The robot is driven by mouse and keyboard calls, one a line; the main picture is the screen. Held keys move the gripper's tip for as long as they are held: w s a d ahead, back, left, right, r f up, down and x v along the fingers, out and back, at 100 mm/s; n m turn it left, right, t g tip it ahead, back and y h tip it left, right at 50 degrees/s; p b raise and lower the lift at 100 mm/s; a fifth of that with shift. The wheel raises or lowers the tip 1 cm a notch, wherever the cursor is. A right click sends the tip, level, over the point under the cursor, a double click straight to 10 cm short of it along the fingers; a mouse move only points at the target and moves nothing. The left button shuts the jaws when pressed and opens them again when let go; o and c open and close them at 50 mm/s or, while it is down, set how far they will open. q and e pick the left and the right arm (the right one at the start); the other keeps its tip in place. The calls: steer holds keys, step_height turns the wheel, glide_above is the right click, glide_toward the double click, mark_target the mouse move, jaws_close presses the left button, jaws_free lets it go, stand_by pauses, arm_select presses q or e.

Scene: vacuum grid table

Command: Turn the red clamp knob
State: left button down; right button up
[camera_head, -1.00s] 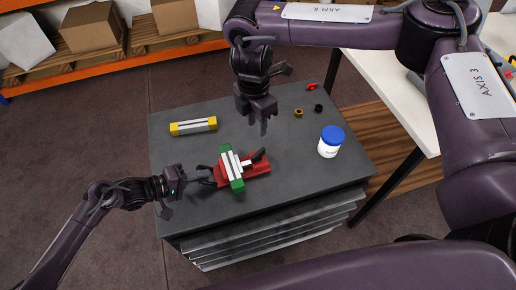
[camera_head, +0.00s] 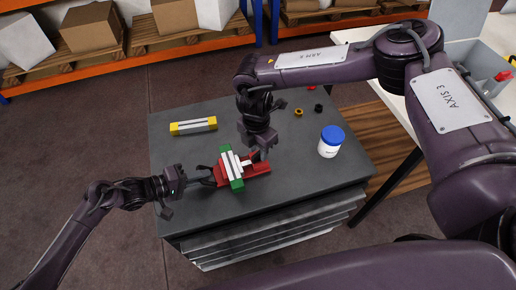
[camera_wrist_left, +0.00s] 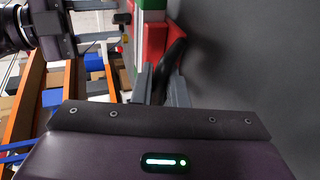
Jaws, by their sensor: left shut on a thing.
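A red clamp (camera_head: 258,169) lies on the dark grid table, with a green-ended, white-striped block (camera_head: 237,184) across it. The red clamp (camera_wrist_left: 153,42) and the block's green and white edge (camera_wrist_left: 150,8) also show in the left wrist view. My left gripper (camera_head: 207,180) is at the clamp's left end, shut on a dark handle (camera_wrist_left: 174,58) there. My right gripper (camera_head: 259,152) points down at the clamp's right end. In the left wrist view its two fingers (camera_wrist_left: 94,22) look apart, near small knob parts (camera_wrist_left: 123,19). Whether they touch is unclear.
The grid table (camera_head: 300,190) also carries a yellow-ended block (camera_head: 193,126), a white jar with blue lid (camera_head: 330,142), a brass ring (camera_head: 298,112) and a black piece (camera_head: 318,108). The table's front is clear. Shelves with boxes (camera_head: 92,26) stand behind.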

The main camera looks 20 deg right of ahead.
steer(key=shift+f, duration=0.15)
steer(key=shift+c, duration=0.4)
jaws_close()
steer(key=shift+m, duration=0.6)
steer(key=shift+o, duration=0.4)
jaws_free()
